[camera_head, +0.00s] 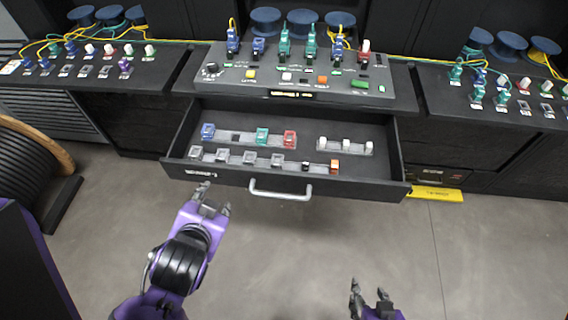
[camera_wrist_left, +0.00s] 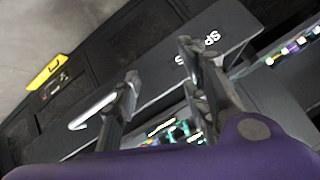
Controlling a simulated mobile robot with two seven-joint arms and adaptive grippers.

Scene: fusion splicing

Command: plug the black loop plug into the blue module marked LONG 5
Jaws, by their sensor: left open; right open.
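Blue modules (camera_head: 233,43) stand among green and red ones on the middle console; their markings are too small to read, so I cannot tell which is LONG 5. The open drawer (camera_head: 395,165) holds rows of small plugs. My left gripper (camera_head: 215,198) is open and empty, in front of the drawer's left front. In the left wrist view its fingers (camera_wrist_left: 158,62) are apart near the drawer front. My right gripper (camera_head: 369,292) is open and empty, low in front.
The drawer handle (camera_head: 281,191) sticks out between my grippers, and shows in the left wrist view (camera_wrist_left: 95,108). Side consoles (camera_head: 165,63) carry more modules, yellow cables and blue spools. A yellow object (camera_head: 436,193) is right of the drawer. The floor in front is clear.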

